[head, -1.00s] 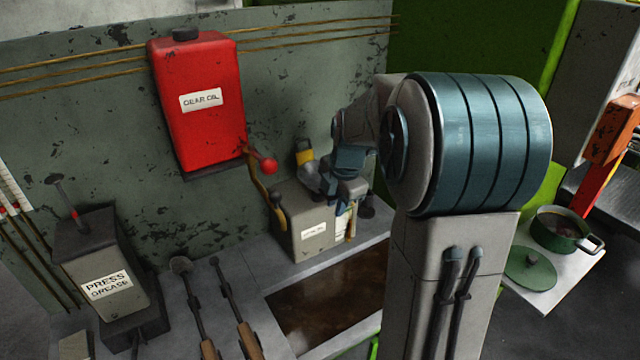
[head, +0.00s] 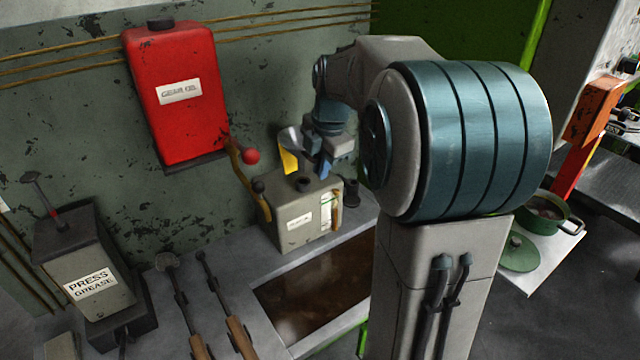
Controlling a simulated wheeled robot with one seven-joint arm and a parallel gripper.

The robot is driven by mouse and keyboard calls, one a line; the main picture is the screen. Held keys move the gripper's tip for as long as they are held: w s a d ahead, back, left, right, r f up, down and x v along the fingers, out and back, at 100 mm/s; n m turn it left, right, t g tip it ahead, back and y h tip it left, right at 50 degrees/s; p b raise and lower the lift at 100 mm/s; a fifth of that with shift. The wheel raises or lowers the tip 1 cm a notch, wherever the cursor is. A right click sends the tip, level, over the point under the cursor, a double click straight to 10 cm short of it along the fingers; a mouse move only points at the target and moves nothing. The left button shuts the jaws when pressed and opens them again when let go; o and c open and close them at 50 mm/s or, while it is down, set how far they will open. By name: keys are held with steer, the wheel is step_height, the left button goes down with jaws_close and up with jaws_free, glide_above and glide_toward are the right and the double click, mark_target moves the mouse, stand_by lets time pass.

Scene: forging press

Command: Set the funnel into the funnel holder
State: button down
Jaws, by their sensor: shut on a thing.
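A grey metal funnel (head: 289,137) shows at the left of my gripper (head: 314,157), above the back of a grey can. My gripper is shut on it, though the fingers and grip are small and partly hidden by my wrist. The funnel appears clear of the can, its wide mouth up; its spout is not clearly seen. A dark round cup-like piece (head: 351,192) stands on the bench right of the can. I cannot tell whether it is the funnel holder.
The grey can (head: 298,215) has a dark neck on top. A yellow piece (head: 289,162) shows just below the funnel. A red gear oil tank (head: 175,120) with a red-knobbed lever hangs left. A brown, liquid-looking recess (head: 315,290) lies in front.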

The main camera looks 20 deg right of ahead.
steer(key=v, duration=0.3)
steer(key=w+v, duration=0.1)
steer(key=v, duration=0.2)
steer(key=w+v, duration=0.1)
steer(key=v, duration=0.3)
steer(key=shift+a+r, duration=0.2)
steer(key=shift+a, duration=0.05)
steer(key=shift+w+p+v, duration=0.2)
steer(key=shift+p+v, duration=0.5)
steer(key=shift+v, duration=0.25)
steer(key=shift+w+p+v, duration=0.2)
steer(key=shift+p+v, duration=0.45)
steer(key=shift+v, duration=0.25)
steer(key=shift+a, duration=0.1)
